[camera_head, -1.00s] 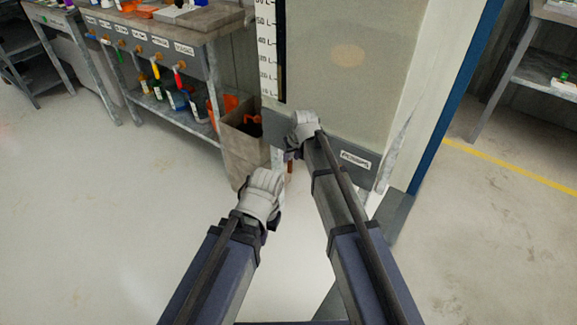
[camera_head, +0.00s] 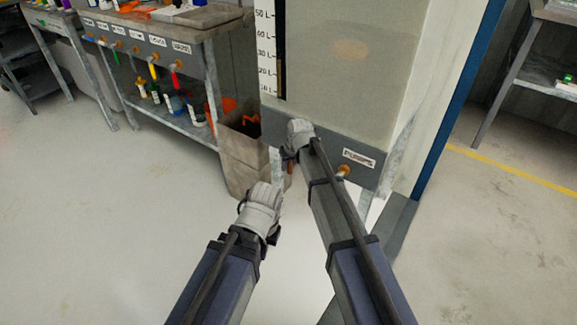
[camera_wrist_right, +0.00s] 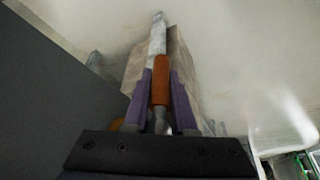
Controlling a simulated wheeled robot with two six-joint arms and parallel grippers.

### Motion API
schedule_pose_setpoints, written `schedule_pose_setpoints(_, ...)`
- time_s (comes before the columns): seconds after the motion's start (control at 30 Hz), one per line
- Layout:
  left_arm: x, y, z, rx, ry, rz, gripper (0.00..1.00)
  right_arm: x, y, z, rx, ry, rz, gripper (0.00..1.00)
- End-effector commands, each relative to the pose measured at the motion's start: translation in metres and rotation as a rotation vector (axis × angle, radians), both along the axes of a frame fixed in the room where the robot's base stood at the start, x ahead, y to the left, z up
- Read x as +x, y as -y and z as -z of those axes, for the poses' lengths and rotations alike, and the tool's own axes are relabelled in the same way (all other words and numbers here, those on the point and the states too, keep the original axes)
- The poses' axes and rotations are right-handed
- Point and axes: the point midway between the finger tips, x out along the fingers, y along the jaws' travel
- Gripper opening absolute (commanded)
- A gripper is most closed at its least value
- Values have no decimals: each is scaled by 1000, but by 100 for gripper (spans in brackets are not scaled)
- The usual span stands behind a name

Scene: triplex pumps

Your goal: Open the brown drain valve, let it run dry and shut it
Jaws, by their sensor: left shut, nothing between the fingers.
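The brown drain valve's handle (camera_wrist_right: 160,82) stands between the fingers of my right gripper (camera_wrist_right: 160,95) in the right wrist view, with a grey metal part running beyond it. The fingers lie close on both sides; whether they press on it is unclear. In the head view my right gripper (camera_head: 297,140) is at the lower front edge of the tank (camera_head: 350,70), and only a sliver of brown (camera_head: 290,168) shows below it. The valve body is hidden. My left gripper (camera_head: 262,196) is shut and empty, lower and to the left, apart from the tank.
A brass tap (camera_head: 343,170) sits under the PUMPS label (camera_head: 359,158). A grey-brown bin (camera_head: 240,160) with orange things inside stands left of the tank. A bench (camera_head: 170,45) with labelled coloured taps is at the back left. The floor at front left is clear.

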Motion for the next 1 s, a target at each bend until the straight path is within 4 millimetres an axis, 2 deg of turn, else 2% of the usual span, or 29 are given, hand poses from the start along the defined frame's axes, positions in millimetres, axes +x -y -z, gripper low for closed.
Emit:
schedule_pose_setpoints(0.03, 0, 0, 0, 0, 0, 0, 0, 0, 0, 0, 0, 0, 0, 18)
schedule_pose_setpoints(0.2, 0, 0, 0, 0, 0, 0, 0, 0, 0, 0, 0, 0, 0, 0)
schedule_pose_setpoints(1.0, 0, 0, 0, 0, 0, 0, 0, 0, 0, 0, 0, 0, 0, 0)
